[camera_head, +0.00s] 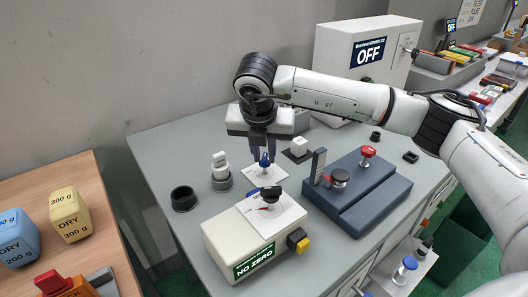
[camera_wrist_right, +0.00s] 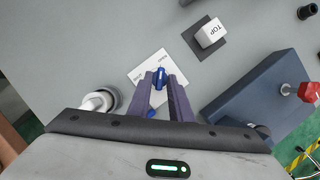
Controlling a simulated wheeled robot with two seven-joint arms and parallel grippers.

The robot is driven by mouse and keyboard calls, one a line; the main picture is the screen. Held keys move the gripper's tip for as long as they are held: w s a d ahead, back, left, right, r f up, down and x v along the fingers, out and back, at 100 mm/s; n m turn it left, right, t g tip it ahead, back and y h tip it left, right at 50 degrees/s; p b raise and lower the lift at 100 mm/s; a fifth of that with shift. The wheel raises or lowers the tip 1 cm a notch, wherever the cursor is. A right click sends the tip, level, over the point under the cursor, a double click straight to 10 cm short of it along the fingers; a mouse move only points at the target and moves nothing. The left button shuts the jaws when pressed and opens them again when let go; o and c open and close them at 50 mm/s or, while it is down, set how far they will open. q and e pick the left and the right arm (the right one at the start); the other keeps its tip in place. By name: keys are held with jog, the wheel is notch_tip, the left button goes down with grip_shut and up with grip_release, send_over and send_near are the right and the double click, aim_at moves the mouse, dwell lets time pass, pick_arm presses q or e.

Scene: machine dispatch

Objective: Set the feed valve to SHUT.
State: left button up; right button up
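The feed valve is most likely the small blue handle (camera_head: 264,161) on a white printed plate (camera_head: 252,176) on the grey bench. In the right wrist view the blue handle (camera_wrist_right: 160,77) stands on its white plate (camera_wrist_right: 140,72), which has small lettering I cannot read surely. My right gripper (camera_head: 265,155) points down over it. In the wrist view its two dark fingers (camera_wrist_right: 160,82) are apart, one on each side of the handle, with no clear contact. A second blue bit (camera_wrist_right: 151,112) shows lower between the fingers. My left gripper is not in view.
A box reading "NO ZERO" (camera_head: 252,262) with a black knob (camera_head: 270,193) stands in front. A dark blue fixture (camera_head: 375,200) with a red knob (camera_head: 368,152) is right. White pieces (camera_head: 220,160), a black ring (camera_head: 184,198) and a white "OFF" cabinet (camera_head: 340,38) are nearby.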

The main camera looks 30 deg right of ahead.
grip_shut()
